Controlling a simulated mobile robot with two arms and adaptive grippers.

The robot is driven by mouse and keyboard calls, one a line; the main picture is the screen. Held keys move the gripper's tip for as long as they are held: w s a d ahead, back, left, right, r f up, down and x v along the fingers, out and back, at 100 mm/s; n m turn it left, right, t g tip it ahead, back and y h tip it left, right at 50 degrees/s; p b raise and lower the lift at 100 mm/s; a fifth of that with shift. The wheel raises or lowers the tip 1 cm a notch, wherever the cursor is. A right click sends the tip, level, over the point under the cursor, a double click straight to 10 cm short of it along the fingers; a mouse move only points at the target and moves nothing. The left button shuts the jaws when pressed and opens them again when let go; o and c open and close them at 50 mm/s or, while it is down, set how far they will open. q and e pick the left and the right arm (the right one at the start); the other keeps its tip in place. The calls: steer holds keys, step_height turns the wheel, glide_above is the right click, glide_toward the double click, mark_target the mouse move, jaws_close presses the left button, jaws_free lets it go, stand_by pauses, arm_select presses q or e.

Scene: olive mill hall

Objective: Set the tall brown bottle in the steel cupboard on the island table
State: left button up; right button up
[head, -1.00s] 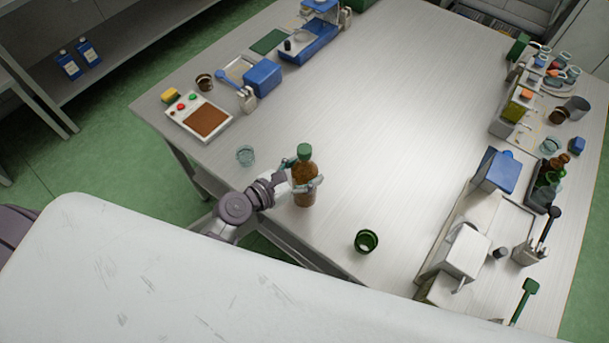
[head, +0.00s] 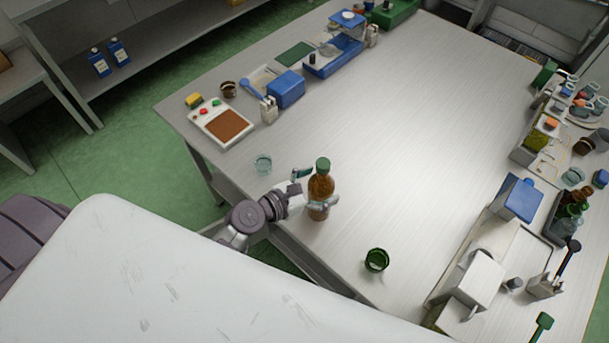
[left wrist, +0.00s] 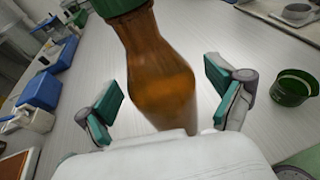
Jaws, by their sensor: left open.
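The tall brown bottle (head: 320,187) with a green cap stands upright on the island table (head: 400,150), near its front edge. It also fills the middle of the left wrist view (left wrist: 160,75), where its base is hidden behind my gripper's body. My left gripper (head: 313,188) is at the bottle, with one finger on each side. In the left wrist view its fingers (left wrist: 165,100) are spread, with gaps between the teal pads and the glass. My right gripper is not in view. The steel cupboard cannot be made out in these frames.
A scale with a brown plate (head: 226,124) and a blue box (head: 286,89) line the left side. The table's middle is clear.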

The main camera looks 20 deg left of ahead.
arm_select(q)
steer(key=b+v, duration=0.2)
steer(key=v, duration=0.9)
steer(key=shift+s+a, duration=0.2)
steer(key=shift+s, duration=0.1)
steer(key=shift+r, duration=0.1)
steer(key=s+a+f+m+g+y, duration=0.1)
steer(key=s+f+m+g+y, duration=0.3)
steer(key=f, duration=0.6)
steer(key=s+a+f+m+h, duration=0.15)
steer(key=f+m, duration=0.35)
steer(key=f, duration=0.6)
steer(key=s+a+f+m+g+y, duration=0.1)
steer(key=s+f+m+g+y, duration=0.3)
steer(key=f, duration=0.6)
steer(key=s+f+m+g, duration=0.1)
steer(key=s+f+m, duration=0.6)
steer(key=s+m, duration=0.2)
steer(key=s+a+f+m+g+y, duration=0.1)
steer(key=s+f+m+g, duration=0.1)
steer(key=s+f+m, duration=0.5)
steer(key=s+m, duration=0.3)
steer(key=shift+f+g, duration=0.3)
steer(key=shift+f, duration=0.05)
